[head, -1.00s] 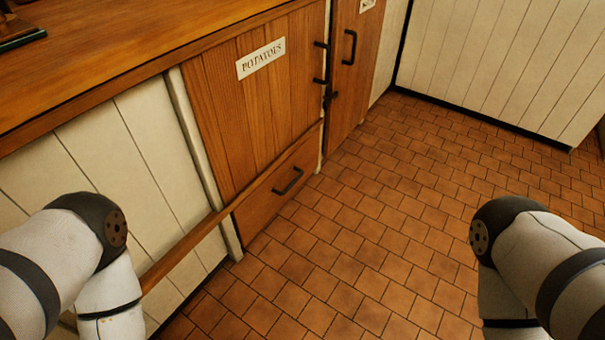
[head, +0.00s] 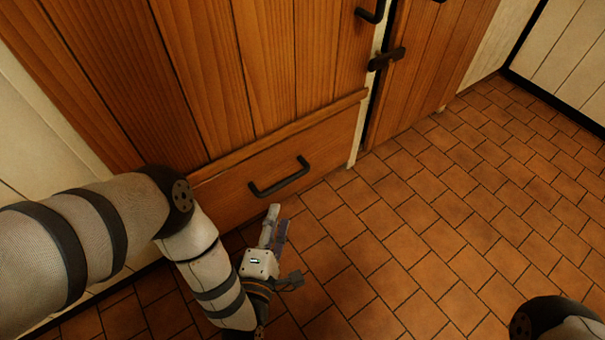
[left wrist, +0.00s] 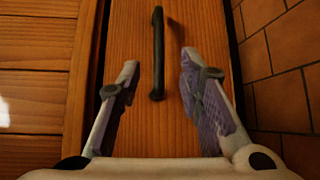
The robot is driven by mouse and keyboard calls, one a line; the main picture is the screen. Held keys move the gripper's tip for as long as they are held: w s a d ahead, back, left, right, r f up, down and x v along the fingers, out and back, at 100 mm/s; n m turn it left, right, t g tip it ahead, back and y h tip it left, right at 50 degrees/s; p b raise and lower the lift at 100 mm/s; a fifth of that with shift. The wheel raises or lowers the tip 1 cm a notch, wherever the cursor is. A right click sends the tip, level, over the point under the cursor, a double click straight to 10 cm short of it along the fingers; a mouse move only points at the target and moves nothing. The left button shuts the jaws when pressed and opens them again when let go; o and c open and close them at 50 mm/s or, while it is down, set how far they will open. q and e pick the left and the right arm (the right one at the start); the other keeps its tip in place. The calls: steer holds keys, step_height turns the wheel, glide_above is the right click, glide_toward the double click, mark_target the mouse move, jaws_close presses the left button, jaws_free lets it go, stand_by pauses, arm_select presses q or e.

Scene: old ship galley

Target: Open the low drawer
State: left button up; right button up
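The low drawer (head: 235,200) has a wooden front and sits at floor level under a large wooden door. Its black bar handle (head: 280,177) is in plain view. The drawer front looks flush with the cabinet. My left gripper (head: 274,212) is just in front of the drawer, below the handle in the head view and apart from it. In the left wrist view, the left gripper (left wrist: 158,75) is open, and the handle (left wrist: 158,50) stands ahead between the lines of its two fingers. Nothing is between the fingers' pads that I can see. My right gripper is out of view.
A large wooden door (head: 230,80) is above the drawer. A second wooden door (head: 430,70) with a black latch (head: 386,59) is to the right. The tiled floor (head: 420,220) in front and to the right is clear.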

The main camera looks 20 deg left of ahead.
mark_target(286, 181)
arm_select(q)
steer(key=w+b, duration=0.1)
steer(key=w, duration=0.2)
steer(key=w+a+f+b, duration=0.1)
steer(key=w+b, duration=0.1)
steer(key=w, duration=0.2)
steer(key=w+b, duration=0.1)
steer(key=w, duration=0.2)
steer(key=shift+w+a+f, duration=0.2)
steer(key=shift+w+b, duration=0.3)
steer(key=shift+w, duration=0.1)
